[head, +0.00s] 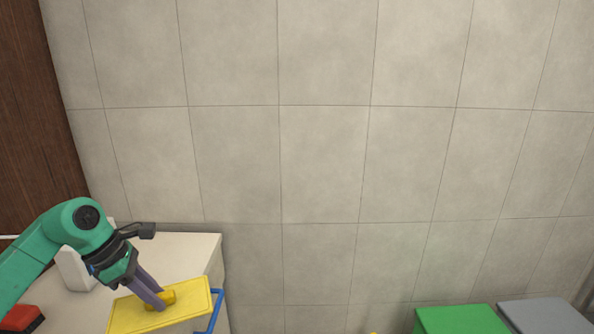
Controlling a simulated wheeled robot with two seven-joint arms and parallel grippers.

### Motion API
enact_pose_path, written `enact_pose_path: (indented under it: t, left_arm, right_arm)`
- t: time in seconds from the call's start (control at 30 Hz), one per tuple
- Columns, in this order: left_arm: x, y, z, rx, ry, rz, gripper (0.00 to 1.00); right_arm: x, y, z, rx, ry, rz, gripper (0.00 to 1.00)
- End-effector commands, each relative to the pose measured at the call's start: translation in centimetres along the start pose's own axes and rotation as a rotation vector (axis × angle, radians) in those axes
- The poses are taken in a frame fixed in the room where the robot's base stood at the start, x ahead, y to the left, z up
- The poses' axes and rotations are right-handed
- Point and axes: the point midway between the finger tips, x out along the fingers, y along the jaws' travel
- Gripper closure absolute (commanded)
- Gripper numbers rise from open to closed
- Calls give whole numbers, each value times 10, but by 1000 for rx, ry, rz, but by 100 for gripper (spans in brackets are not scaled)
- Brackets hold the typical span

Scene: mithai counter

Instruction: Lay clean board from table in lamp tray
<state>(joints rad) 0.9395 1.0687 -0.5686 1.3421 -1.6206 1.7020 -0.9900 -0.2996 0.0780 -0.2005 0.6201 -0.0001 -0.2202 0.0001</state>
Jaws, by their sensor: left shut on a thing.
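A yellow board (190,292) with a raised yellow grip on its top is at the lower left, over the right part of a pale table (190,247). My left gripper (158,302) reaches down from the left and is shut on the board at its raised grip. The board's lower edge is near the bottom of the picture. I cannot tell whether the board touches the table. No lamp tray can be made out. My right gripper is not in view.
A blue bar or handle (217,310) shows beside the board's right edge. A red block (22,318) and a white object (76,270) are on the table's left. Green (460,318) and grey (545,315) flat-topped things stand at the lower right. A tiled wall is behind.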

Motion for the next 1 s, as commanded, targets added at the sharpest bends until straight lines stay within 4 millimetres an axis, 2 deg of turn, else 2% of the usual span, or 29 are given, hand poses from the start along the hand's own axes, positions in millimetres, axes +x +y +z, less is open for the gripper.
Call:
enact_pose_path:
  t: [0.1, 0.3, 0.4, 0.5, 0.6, 0.77, 1.0]
  left_arm:
    - [35, -29, 10, 383, -1, -164, 100]
    - [87, -88, 18, 1089, 2, -457, 100]
    - [108, -119, 18, 1429, 4, -596, 100]
    - [122, -144, 16, 1685, 5, -702, 100]
    - [132, -158, 13, 1828, 6, -761, 100]
    - [166, -160, -2, 1864, 6, -777, 100]
    - [169, -160, -3, 1862, 5, -772, 100]
  right_arm:
    - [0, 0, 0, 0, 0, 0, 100]
    - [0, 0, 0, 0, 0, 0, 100]
    - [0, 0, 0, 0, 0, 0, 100]
    - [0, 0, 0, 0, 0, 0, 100]
    - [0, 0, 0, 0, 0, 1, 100]
    - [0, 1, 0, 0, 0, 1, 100]
    - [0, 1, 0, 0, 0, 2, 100]
